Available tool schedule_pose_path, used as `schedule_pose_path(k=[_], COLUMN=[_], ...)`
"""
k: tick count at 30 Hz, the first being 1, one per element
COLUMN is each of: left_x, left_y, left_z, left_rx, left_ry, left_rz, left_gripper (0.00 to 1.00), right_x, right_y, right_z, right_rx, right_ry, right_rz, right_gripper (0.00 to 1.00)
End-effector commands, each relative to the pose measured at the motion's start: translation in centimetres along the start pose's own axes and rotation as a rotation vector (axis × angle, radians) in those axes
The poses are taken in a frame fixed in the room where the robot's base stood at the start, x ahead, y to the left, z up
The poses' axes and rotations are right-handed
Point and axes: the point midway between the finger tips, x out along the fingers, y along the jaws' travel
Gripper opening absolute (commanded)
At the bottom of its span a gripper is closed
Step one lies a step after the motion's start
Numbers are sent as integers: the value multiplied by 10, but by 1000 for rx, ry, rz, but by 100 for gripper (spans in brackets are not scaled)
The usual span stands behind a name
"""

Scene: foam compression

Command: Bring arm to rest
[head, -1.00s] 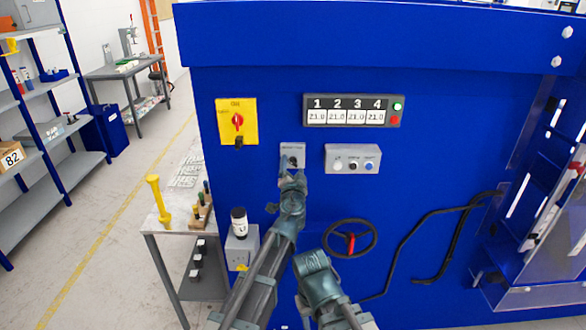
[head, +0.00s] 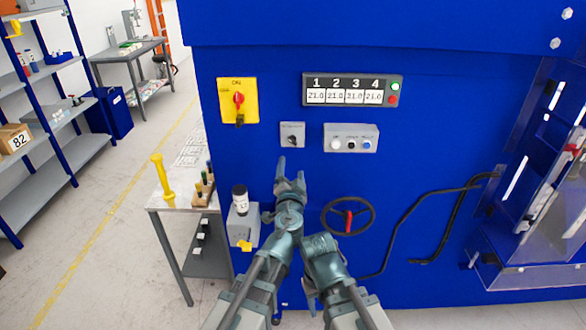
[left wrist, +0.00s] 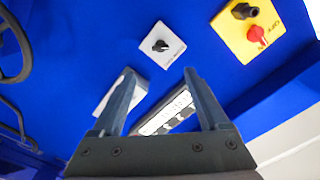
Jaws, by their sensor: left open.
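My left gripper (head: 291,169) is open and empty in front of the blue machine's panel, below a small grey plate with a black rotary knob (head: 292,138). In the left wrist view its two fingers (left wrist: 159,72) stand apart with nothing between them, and the knob plate (left wrist: 161,45) lies beyond the fingertips. My right arm (head: 322,257) is bent beside the left one, low in the head view. I cannot make out its gripper.
Nearby on the panel are a yellow switch plate (head: 238,101), a numbered display (head: 352,90), a button box (head: 351,138) and a black handwheel (head: 348,216). A side table (head: 176,196) with a yellow tool (head: 161,176) stands left. Open floor lies farther left.

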Motion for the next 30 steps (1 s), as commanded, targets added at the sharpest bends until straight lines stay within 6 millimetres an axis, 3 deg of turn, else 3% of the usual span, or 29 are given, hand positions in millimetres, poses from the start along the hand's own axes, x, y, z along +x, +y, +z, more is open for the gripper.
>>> schedule_pose_path(k=[5, 8, 11, 15, 18, 21, 25, 30], left_x=[0, 0, -8, -41, -75, -109, -144, -179], left_y=[-3, -17, -38, -50, -39, -21, 1, 25], left_z=[4, 29, 80, 169, 220, 249, 265, 269], left_rx=[-7, -45, -117, -239, -323, -393, -461, -531], left_ry=[-14, -95, -270, -608, -845, -1028, -1184, -1314], left_rz=[-8, -44, -96, -107, -45, 53, 186, 357], left_gripper=[78, 78, 78, 78, 78, 78, 78, 78], right_x=[0, 0, 0, 0, 0, 0, 0, 0], right_y=[0, 0, 0, 0, 0, 0, 0, 0], right_z=[0, 0, 0, 0, 0, 0, 0, 0], right_rx=[0, 0, 0, 0, 0, 0, 0, 0], right_ry=[0, 0, 0, 0, 0, 0, 0, 0], right_rz=[0, 0, 0, 0, 0, 0, 0, 0], right_gripper=[50, 50, 50, 50, 50, 50, 50, 50])
